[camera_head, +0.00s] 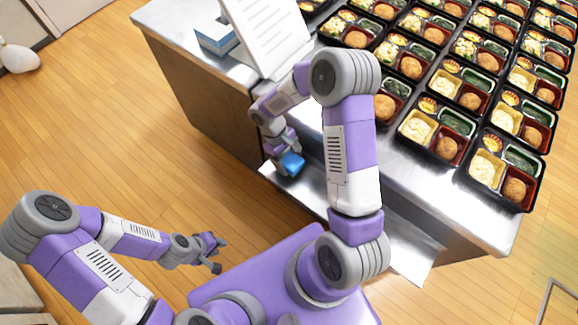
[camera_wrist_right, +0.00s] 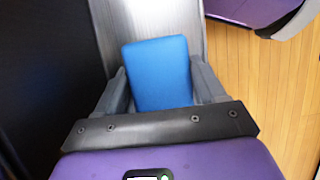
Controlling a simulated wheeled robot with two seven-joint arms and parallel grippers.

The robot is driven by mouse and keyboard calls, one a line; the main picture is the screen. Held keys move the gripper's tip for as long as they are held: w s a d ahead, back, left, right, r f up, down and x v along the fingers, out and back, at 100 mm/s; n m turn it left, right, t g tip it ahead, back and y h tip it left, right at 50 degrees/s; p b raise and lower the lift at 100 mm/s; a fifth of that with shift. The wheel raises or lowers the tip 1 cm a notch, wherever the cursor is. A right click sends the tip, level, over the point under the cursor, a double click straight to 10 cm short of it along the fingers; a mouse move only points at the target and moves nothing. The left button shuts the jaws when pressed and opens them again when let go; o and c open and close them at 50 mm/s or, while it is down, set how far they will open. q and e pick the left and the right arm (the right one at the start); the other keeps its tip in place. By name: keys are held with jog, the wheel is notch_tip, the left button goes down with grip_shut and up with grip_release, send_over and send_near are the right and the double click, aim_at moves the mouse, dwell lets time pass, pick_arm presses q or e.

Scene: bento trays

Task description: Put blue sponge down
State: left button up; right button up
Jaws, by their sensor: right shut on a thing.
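The blue sponge (camera_head: 292,164) is at my right gripper (camera_head: 286,155) in the head view, over the low metal shelf (camera_head: 318,192) at the counter's front. In the right wrist view the sponge (camera_wrist_right: 158,74) lies between the two fingers of my right gripper (camera_wrist_right: 162,90), which is shut on it. Whether the sponge touches the shelf I cannot tell. My left gripper (camera_head: 217,254) is over the wooden floor at the left, away from the sponge, and its fingers look spread and empty.
The metal counter (camera_head: 430,190) holds many bento trays (camera_head: 487,170) in rows. A white sheet-like panel (camera_head: 270,35) and a blue-and-white box (camera_head: 214,38) stand at its left end.

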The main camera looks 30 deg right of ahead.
aim_at(289, 166)
jog(key=shift+f+b, duration=0.6)
jog(key=shift+f, duration=1.4)
jog(key=shift+f, duration=0.2)
jog(key=o, duration=1.1)
jog(key=shift+r, duration=0.15)
jog(key=p+v, duration=0.2)
jog(key=v, duration=0.4)
jog(key=shift+w, duration=0.1)
jog(key=w+a+p, duration=0.1)
jog(key=w+a, duration=0.3)
jog(key=w, duration=0.6)
jog(key=shift+w+a+f, duration=0.25)
jog(key=shift+w+f, duration=0.05)
jog(key=shift+f, duration=0.1)
jog(key=shift+s, duration=0.15)
